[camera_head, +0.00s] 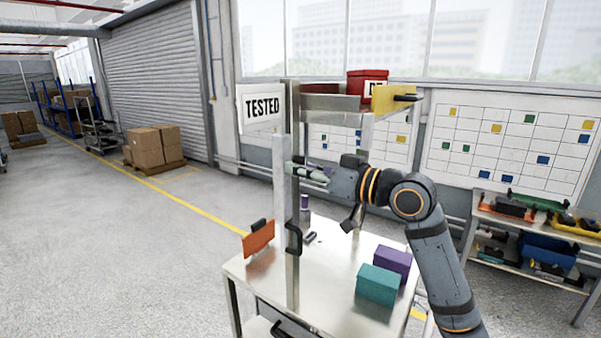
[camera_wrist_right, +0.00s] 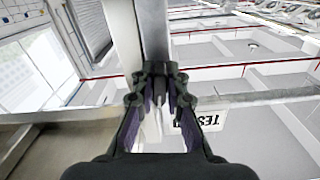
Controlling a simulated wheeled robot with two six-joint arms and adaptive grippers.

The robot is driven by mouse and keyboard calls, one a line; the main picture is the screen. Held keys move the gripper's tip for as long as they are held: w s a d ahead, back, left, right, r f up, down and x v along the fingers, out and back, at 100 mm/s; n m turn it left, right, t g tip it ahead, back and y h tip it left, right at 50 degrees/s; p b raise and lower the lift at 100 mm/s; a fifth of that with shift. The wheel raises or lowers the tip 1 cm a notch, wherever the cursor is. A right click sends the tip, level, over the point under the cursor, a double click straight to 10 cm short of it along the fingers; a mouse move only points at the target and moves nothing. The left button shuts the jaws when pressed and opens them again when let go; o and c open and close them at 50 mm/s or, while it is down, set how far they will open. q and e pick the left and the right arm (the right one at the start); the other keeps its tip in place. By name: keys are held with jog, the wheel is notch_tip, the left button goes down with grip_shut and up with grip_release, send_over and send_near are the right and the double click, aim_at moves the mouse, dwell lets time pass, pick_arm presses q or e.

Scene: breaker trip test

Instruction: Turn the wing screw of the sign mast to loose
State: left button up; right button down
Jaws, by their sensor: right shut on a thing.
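The sign mast (camera_head: 281,215) is a grey upright post on the metal cart, with a white "TESTED" sign (camera_head: 262,106) at its top left. In the wrist view the mast (camera_wrist_right: 153,30) rises straight ahead of the fingers, and part of the sign (camera_wrist_right: 188,128) shows upside down. My right gripper (camera_head: 297,164) reaches in from the right at the mast, about mid-height. In the wrist view its fingertips (camera_wrist_right: 159,82) are closed together against the mast. The wing screw is mostly hidden between them; its turn angle cannot be seen. My left gripper is not in view.
The cart top (camera_head: 335,312) holds a teal box (camera_head: 378,284), a purple box (camera_head: 394,262), an orange plate (camera_head: 258,240) and small parts. A raised shelf with a red box (camera_head: 366,82) stands above my right wrist. Open floor lies to the left.

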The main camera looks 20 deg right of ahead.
jog(key=shift+f+n, duration=0.15)
jog(key=shift+n, duration=0.55)
jog(key=c, duration=1.4)
grip_release()
jog(key=shift+o, duration=0.2)
jog(key=shift+r, duration=0.45)
notch_tip(320, 180, up, 9)
jog(key=shift+r, duration=0.15)
